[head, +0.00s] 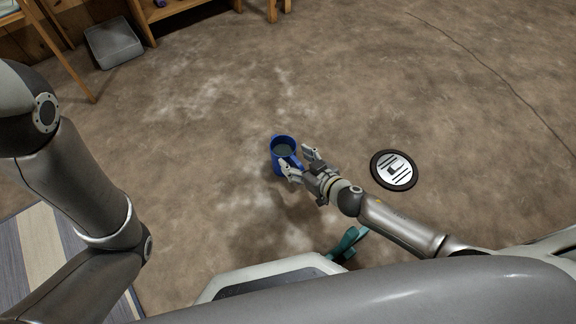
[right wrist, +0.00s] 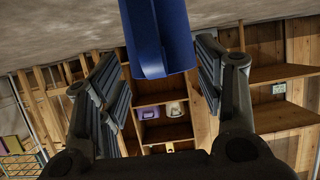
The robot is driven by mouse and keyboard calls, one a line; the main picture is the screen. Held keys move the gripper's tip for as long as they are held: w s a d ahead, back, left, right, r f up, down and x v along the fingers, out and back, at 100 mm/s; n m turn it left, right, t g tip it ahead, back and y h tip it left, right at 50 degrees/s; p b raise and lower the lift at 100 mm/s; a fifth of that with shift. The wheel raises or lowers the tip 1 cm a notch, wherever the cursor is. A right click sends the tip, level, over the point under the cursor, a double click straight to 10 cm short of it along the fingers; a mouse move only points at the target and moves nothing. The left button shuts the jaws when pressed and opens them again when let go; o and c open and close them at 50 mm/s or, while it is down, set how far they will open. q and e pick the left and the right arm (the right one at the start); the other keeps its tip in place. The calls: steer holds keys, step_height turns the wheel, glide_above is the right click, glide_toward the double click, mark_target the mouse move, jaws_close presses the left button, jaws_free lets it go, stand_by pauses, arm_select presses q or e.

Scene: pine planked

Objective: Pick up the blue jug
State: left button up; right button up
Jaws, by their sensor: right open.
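The blue jug (head: 275,160) is upright near the middle of the head view, with its round opening facing up. My right gripper (head: 301,161) is open beside it, its fingers pointing toward the jug's near right side. In the right wrist view the jug (right wrist: 158,40) appears at the top centre, between the spread fingers of the gripper (right wrist: 155,85). I cannot tell whether a finger touches it. My left arm shows at the left of the head view, but its gripper is out of sight.
A round black and white disc (head: 394,170) lies on the floor to the right. A grey bin (head: 113,44) and wooden furniture (head: 180,10) stand at the back left. A striped rug (head: 42,262) lies at lower left. A teal object (head: 347,243) is near my base. Much floor is clear.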

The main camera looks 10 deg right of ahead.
steer(key=shift+b+x, duration=0.3)
steer(key=shift+x, duration=0.8)
jaws_close()
